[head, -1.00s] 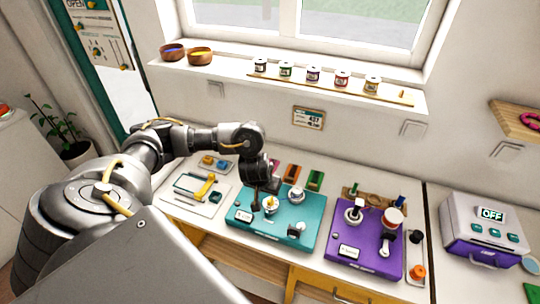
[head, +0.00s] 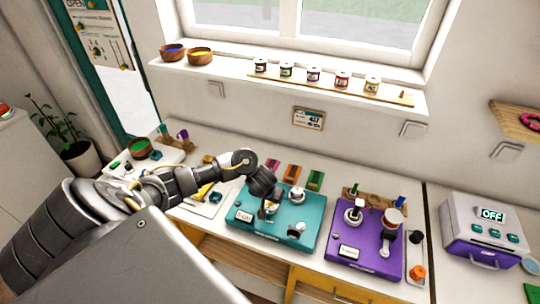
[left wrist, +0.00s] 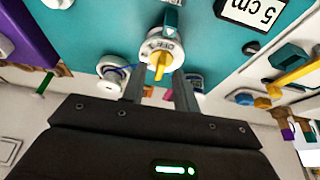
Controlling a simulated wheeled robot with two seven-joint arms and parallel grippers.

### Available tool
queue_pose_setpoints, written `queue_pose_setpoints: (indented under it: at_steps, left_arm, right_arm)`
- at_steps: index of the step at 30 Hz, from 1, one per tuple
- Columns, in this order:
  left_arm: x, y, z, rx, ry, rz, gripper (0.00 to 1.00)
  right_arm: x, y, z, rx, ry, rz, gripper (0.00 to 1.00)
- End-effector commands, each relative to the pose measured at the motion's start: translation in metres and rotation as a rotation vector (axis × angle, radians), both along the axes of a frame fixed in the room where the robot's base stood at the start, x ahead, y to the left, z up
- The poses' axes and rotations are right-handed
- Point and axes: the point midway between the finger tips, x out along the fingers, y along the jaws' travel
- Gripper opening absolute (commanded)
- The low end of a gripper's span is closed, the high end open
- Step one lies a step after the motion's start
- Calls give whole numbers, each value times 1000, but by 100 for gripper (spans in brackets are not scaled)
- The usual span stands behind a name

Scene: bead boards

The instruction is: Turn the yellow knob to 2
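The yellow knob (left wrist: 160,62) sits on a white round dial on the teal board (head: 244,222). In the left wrist view the dial carries printed marks, partly legible as OFF, and the knob's narrow end points down toward my fingers. My left gripper (left wrist: 159,85) is open, its two grey fingertips apart at the dial's near edge, with the knob in line with the gap between them. I see no contact. In the head view the left gripper (head: 266,197) hangs over the dial and hides part of it. My right gripper is not in view.
The teal board also carries a white round part (head: 297,195) and a dark-and-white part (head: 296,230). A purple board (head: 340,262) stands to its right, then a grey and purple box (head: 487,228) reading OFF. Coloured blocks lie behind the teal board.

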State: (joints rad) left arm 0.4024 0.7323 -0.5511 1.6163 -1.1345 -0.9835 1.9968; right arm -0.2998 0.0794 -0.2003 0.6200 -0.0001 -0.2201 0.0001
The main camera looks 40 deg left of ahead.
Motion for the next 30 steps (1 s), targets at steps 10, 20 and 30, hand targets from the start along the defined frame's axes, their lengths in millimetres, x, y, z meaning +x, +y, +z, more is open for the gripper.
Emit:
queue_pose_setpoints:
  at_steps: [10, 20, 30]
  left_arm:
    - [3, 2, -7, 2, -2, 0, 30]
    - [3, 1, -7, 2, -2, 0, 1]
    - [3, 2, -7, 1, -2, -16, 0]
  right_arm:
    - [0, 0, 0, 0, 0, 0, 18]
    - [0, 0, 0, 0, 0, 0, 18]
    - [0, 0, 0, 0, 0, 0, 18]
